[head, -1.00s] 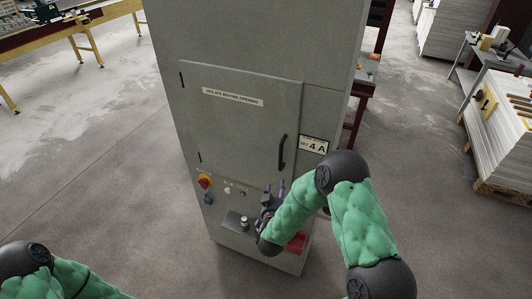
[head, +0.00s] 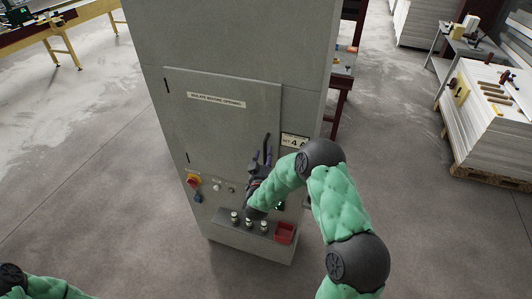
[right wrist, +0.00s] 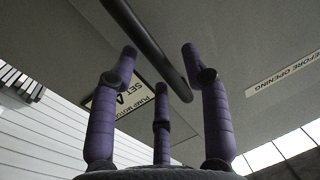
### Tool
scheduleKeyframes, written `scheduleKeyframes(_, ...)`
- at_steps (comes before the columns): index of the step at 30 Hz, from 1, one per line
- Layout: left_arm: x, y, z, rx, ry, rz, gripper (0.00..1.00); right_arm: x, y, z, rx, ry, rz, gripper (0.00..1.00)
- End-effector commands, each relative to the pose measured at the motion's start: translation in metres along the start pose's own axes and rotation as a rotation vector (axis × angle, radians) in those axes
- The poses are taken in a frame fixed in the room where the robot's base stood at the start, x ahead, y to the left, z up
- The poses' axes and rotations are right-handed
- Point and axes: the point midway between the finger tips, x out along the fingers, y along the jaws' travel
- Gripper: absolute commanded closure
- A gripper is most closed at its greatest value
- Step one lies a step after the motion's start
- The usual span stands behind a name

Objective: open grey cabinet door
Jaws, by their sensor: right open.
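The grey cabinet (head: 230,40) stands upright in the middle of the head view. Its grey door (head: 215,130) is shut, flush with the front, with a label strip near its top. The dark bar handle (head: 268,144) is at the door's right side; my right gripper partly hides its lower part. My right gripper (head: 259,161) is open in front of the door at the handle. In the right wrist view the handle (right wrist: 150,45) runs diagonally between the spread purple fingers, and no grip on it shows. My left gripper is out of view; only part of the left arm shows.
A stack of boards (head: 485,130) stands to the right, a yellow-framed table (head: 50,40) to the far left. Floor left of the cabinet is clear.

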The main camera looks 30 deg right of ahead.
Motion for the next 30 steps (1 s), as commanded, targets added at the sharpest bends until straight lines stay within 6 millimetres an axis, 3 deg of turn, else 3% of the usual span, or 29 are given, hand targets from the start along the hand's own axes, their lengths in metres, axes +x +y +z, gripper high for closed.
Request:
scheduleKeyframes(6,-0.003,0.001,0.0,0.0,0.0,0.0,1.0,0.016,0.0,0.0,0.0,0.0,0.001,0.53)
scheduleKeyframes(15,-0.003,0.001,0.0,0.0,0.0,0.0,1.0,0.017,0.0,0.0,0.0,0.0,0.0,0.53)
scheduleKeyframes(20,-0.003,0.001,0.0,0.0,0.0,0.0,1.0,0.017,0.0,0.0,0.0,0.0,0.0,0.98)
scheduleKeyframes(30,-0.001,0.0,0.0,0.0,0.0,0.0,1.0,0.015,-0.003,0.0,0.001,0.0,0.007,1.0)
